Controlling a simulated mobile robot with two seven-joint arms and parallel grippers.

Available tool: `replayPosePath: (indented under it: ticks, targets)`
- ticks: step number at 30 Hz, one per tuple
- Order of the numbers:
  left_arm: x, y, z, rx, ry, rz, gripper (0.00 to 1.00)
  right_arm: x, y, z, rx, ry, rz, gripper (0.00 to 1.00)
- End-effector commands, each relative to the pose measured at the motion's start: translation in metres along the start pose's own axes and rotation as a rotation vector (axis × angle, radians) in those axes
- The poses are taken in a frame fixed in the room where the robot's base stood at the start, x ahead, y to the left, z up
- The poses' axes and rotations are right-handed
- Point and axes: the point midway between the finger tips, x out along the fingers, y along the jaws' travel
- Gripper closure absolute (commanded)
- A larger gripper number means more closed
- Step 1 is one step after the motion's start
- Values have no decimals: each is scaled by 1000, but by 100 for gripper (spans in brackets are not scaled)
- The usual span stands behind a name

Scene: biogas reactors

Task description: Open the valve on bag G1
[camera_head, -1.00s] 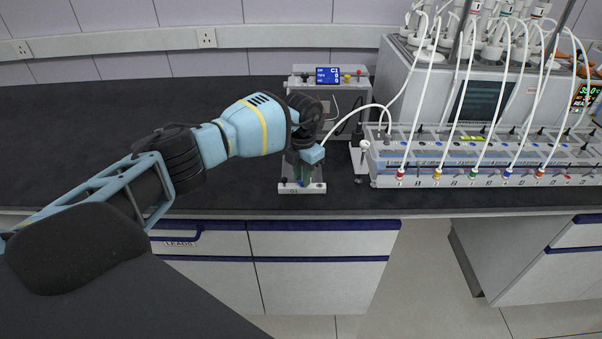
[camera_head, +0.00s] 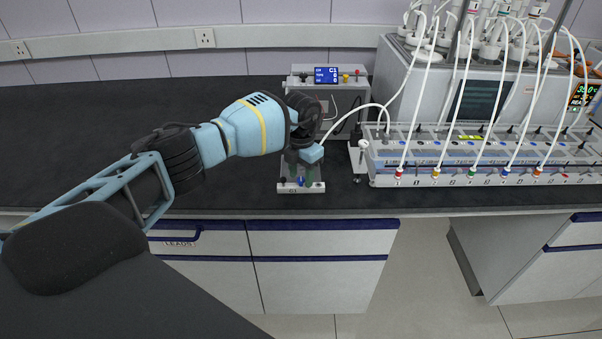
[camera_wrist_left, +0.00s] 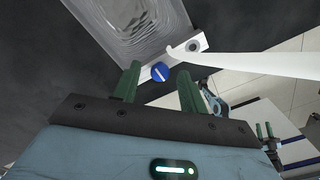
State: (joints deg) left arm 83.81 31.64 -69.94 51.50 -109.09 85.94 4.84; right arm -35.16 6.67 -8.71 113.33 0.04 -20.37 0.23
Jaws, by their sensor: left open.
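Bag G1 lies in a small stand on the bench, with a white front bar (camera_head: 292,189) labelled G1. A blue round valve knob (camera_head: 301,182) with a white line sits at the bar. My left gripper (camera_head: 301,176) points down over it from behind, open, with green fingers on either side of the knob. In the left wrist view the knob (camera_wrist_left: 160,73) shows between the two fingertips (camera_wrist_left: 158,82), with gaps on both sides. The clear bag (camera_wrist_left: 130,28) lies beyond it. What seems to be my right gripper (camera_wrist_left: 265,130) is small at that view's lower right.
A grey box with a blue C1 display (camera_head: 327,75) stands behind the arm. To the right is a long rack (camera_head: 480,178) with coloured ports and white tubes. The dark bench (camera_head: 90,125) is clear at left. Its front edge is close to the stand.

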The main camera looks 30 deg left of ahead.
Motion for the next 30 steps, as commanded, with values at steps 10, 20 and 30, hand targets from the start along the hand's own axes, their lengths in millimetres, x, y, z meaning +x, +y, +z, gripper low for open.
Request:
replayPosePath:
  ticks: [10, 20, 30]
  targets:
    - [-39, 1, 1, -1, -4, 1, 57, -1, 0, -4, -1, 7, 1, 64]
    - [-75, 0, 0, 0, -1, 0, 57, -1, 0, -4, -1, 7, 1, 64]
    - [-78, 0, 0, 0, 0, 0, 57, -1, 0, -4, -1, 7, 1, 64]
